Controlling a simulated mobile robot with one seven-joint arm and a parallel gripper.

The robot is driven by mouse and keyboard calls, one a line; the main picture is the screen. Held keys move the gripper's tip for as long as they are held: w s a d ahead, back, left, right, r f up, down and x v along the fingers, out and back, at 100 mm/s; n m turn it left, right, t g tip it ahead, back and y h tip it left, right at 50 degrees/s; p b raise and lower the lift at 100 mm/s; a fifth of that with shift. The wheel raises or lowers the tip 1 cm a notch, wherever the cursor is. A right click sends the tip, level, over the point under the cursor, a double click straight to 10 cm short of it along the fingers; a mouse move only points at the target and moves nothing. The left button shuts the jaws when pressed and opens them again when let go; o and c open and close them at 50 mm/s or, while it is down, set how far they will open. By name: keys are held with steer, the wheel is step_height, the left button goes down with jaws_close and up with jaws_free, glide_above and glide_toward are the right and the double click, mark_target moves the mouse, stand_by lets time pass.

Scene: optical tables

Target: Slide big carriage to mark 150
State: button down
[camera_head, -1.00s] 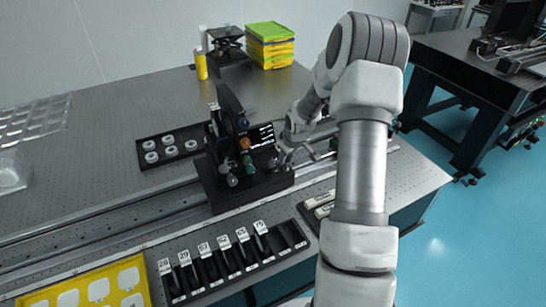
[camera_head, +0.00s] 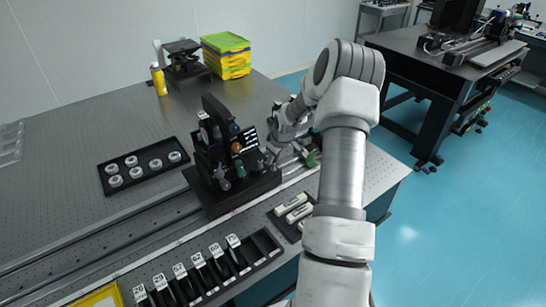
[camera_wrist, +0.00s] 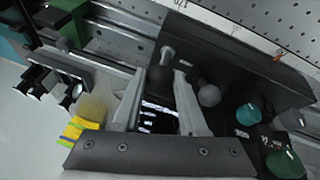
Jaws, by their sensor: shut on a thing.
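The big carriage (camera_head: 240,190) is a black block carrying an upright optical mount with colored knobs. It sits on the long rail (camera_head: 110,240) along the table front. My gripper (camera_head: 270,160) is at the carriage's right end. In the wrist view, the fingers of my gripper (camera_wrist: 160,72) are shut on a small dark knob of the carriage; its black body (camera_wrist: 235,65) shows beyond them. A light scale strip (camera_wrist: 225,25) runs along the carriage's edge, with small orange marks. The number by the carriage is too small to read surely.
A rack of numbered slots (camera_head: 215,270) lies in front of the rail. A small tray with white pieces (camera_head: 294,207) is close to the carriage's front right. A black tray of rings (camera_head: 143,167) lies behind the rail.

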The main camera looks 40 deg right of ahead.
steer(key=shift+c, duration=2.3)
jaws_free()
steer(key=shift+r, duration=0.1)
steer(key=v, duration=1.7)
steer(key=shift+s+r, duration=0.1)
